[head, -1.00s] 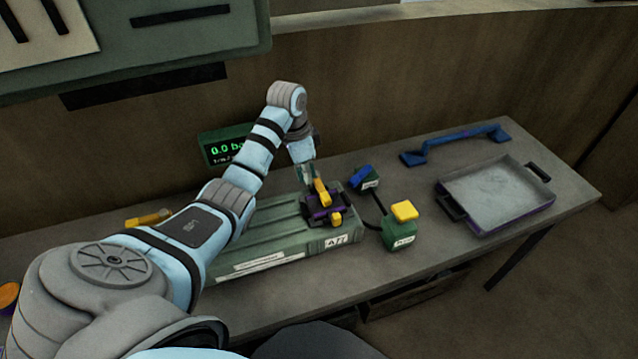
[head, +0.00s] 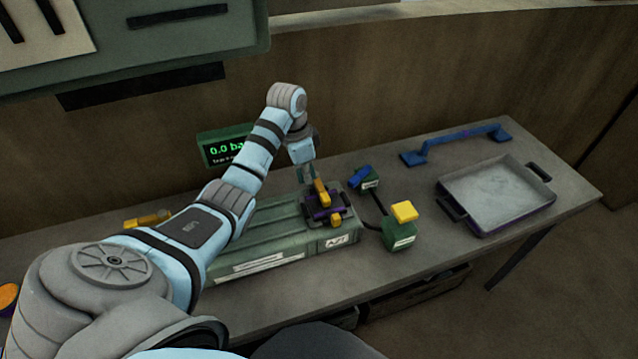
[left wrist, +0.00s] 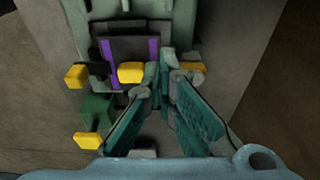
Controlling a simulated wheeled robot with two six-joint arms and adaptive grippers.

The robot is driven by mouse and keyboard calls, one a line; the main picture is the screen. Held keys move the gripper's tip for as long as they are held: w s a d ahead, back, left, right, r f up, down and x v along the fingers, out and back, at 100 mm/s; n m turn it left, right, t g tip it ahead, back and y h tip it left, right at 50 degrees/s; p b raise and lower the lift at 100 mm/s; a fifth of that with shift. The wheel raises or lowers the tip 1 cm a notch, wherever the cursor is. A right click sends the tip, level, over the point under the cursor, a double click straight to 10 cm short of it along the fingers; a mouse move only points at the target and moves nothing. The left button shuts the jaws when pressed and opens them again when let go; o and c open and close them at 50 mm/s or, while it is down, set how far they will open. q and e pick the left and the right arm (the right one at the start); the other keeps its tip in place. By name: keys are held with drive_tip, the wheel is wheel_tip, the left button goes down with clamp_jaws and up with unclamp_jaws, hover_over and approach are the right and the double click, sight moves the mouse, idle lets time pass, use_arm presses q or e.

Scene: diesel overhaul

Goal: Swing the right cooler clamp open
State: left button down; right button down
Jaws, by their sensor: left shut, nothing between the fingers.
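The cooler (head: 285,232) is a long green block lying on the bench. The right cooler clamp (head: 323,208), dark with purple parts and a yellow lever (head: 321,191), sits on its right end. In the left wrist view the clamp's purple strip (left wrist: 154,50) and a yellow lever end (left wrist: 131,72) show close to the fingertips. My left gripper (head: 309,177) is shut and empty, pointing down beside the yellow lever; its fingertips (left wrist: 167,72) appear next to the lever end, and I cannot tell whether they touch. My right gripper is not in view.
A green pump box with a yellow button (head: 404,211) and a small green box with a blue handle (head: 361,177) stand right of the cooler. A grey tray (head: 497,193) and a blue bar (head: 455,142) lie farther right. A pressure display (head: 222,148) stands behind.

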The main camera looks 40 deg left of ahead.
sight(317, 187)
use_arm(q)
drive_tip(key=shift+f+b, duration=0.8)
drive_tip(key=shift+f, duration=0.9)
drive_tip(key=shift+r+p, duration=0.35)
drive_tip(key=shift+p, duration=0.25)
drive_tip(key=shift+w+d+f, duration=0.1)
drive_tip(key=shift+w, duration=0.05)
drive_tip(key=shift+w+d, duration=0.1)
drive_tip(key=shift+w+d+b, duration=0.35)
drive_tip(key=shift+w+b, duration=0.1)
drive_tip(key=shift+w, duration=0.1)
drive_tip(key=shift+w+d, duration=0.15)
drive_tip(key=shift+w+d+b, duration=0.4)
drive_tip(key=shift+w, duration=0.2)
drive_tip(key=shift+w+d+b, duration=0.35)
drive_tip(key=shift+w+b, duration=0.05)
drive_tip(key=shift+w, duration=0.15)
